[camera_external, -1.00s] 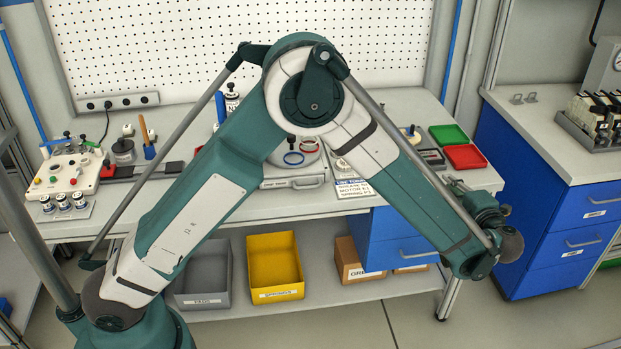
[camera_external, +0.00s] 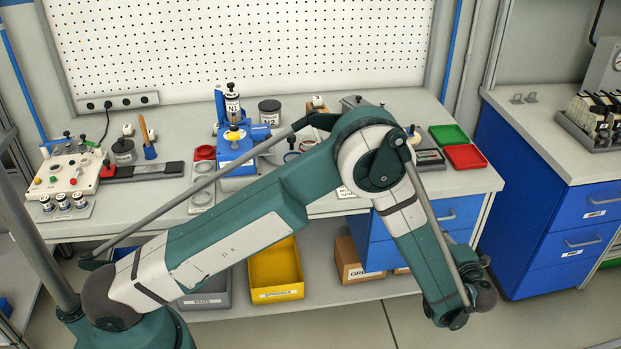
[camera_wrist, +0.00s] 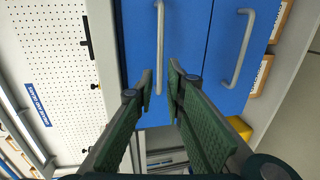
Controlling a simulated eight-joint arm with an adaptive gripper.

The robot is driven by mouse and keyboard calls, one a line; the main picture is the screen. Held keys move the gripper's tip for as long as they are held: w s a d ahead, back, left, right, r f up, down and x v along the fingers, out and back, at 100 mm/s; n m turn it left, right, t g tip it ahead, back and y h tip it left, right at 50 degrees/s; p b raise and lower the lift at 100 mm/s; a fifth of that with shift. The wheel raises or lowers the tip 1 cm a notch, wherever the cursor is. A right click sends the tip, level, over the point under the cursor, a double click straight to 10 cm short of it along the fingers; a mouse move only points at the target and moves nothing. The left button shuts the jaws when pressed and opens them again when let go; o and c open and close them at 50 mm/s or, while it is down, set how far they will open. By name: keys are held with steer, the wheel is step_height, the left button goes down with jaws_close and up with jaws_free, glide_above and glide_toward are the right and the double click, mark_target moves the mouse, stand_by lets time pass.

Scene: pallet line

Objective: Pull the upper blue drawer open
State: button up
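The upper blue drawer (camera_wrist: 136,40) fills the top middle of the wrist view, with a long grey bar handle (camera_wrist: 160,40). No open gap shows around its front. In the external view the upper drawer (camera_external: 464,213) is partly behind my arm. My gripper (camera_wrist: 159,90) is open, with one green finger on each side of the handle's near end in the wrist view. I cannot tell whether the fingers reach around the bar or stop short of it, and no contact shows.
The lower blue drawer (camera_wrist: 215,80) with its own handle (camera_wrist: 240,50) lies beside the upper one. A cardboard box (camera_external: 350,262) and a yellow bin (camera_external: 276,268) sit on the shelf left of it. Another blue drawer cabinet (camera_external: 555,230) stands right. Floor in front is free.

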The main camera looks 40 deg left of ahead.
stand_by(0.3)
steer(key=shift+b+x, duration=0.8)
steer(key=shift+x, duration=3.1)
steer(key=shift+r, duration=0.1)
jaws_close()
steer(key=shift+s+d, duration=0.1)
steer(key=shift+s, duration=0.05)
steer(key=f+b+v, duration=0.1)
steer(key=f+v, duration=0.2)
steer(key=v, duration=1.3)
steer(key=s+d+f+b+v, duration=0.1)
steer(key=f+v, duration=0.2)
steer(key=v, duration=1.3)
steer(key=shift+f, duration=0.35)
steer(key=shift+d, duration=0.1)
